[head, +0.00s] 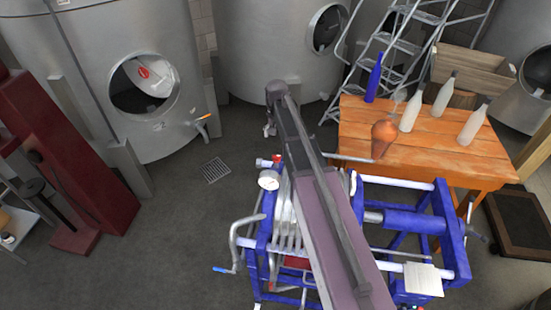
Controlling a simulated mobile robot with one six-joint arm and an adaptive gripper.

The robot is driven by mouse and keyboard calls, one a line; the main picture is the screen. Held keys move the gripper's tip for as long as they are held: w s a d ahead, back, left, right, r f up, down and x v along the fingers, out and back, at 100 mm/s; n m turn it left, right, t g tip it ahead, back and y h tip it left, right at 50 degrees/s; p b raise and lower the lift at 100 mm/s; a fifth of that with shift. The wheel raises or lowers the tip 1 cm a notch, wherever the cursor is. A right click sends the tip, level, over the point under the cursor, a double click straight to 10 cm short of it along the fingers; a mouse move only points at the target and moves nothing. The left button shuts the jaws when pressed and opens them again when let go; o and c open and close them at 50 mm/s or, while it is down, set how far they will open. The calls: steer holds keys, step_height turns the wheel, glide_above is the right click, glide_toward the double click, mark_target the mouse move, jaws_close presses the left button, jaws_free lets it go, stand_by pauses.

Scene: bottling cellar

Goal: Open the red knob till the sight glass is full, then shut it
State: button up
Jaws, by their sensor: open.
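A small red part (277,158), which looks like the red knob, sits at the top left of the blue-framed plate filter (258,245). A round white-faced gauge (268,180) stands just below it. A short pale piece beside the red part may be the sight glass, but it is too small to tell its level. How far the knob is turned does not show. My arm crosses the middle of the picture and covers part of the filter.
An orange wooden table (480,165) with a blue bottle (374,78), several pale bottles and a copper-coloured vessel (384,136) stands behind the filter at the right. A crank (238,245) juts out left. Steel tanks (110,50) line the back.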

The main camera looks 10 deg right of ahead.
mark_target(277, 156)
steer(key=shift+f+b, duration=5.05)
steer(key=shift+f, duration=0.3)
steer(key=c, duration=1.2)
